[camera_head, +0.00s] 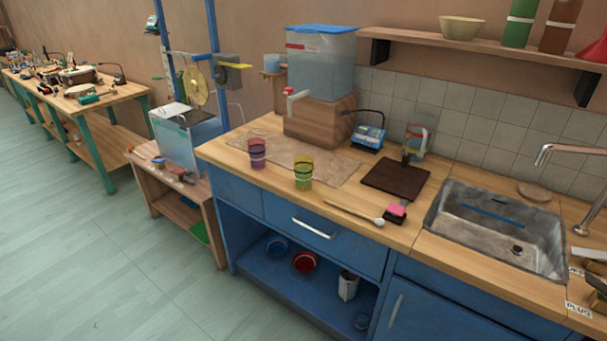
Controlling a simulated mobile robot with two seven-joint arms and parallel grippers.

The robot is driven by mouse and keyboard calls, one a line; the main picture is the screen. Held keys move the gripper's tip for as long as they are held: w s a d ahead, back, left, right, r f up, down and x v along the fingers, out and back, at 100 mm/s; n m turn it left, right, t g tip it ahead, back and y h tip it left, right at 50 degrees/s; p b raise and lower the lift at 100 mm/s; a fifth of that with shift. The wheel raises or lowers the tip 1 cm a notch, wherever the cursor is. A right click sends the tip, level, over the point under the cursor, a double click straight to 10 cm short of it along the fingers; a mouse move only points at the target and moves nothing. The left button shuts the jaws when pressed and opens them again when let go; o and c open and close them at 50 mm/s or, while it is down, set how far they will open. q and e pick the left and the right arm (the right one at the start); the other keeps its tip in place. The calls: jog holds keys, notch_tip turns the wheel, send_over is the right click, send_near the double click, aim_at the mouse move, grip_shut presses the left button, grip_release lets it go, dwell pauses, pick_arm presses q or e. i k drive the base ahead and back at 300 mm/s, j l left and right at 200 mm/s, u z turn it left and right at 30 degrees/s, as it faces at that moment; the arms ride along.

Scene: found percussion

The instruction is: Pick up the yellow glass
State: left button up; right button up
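A yellow-green glass (303,173) with a pale band stands upright on the wooden counter, near its front edge and at the front of a grey-brown mat (290,153). A purple glass (257,153) of similar shape stands to its left and a little farther back. The two glasses are apart. Neither of my grippers shows in the head view, so I cannot see their state.
A water container (321,67) with a tap stands on a wooden block behind the glasses. A dark board (396,178), a long stick (350,212) and a pink sponge (396,211) lie to the right, before the sink (497,232). Floor in front is clear.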

aim_at(303, 174)
jog(key=i+j+z, duration=0.1)
jog(key=i+j, duration=0.3)
jog(key=i+j+z, duration=0.1)
jog(key=i+j, duration=0.25)
jog(key=i+j+z, duration=0.1)
jog(key=i+j, duration=0.25)
jog(key=j, duration=0.2)
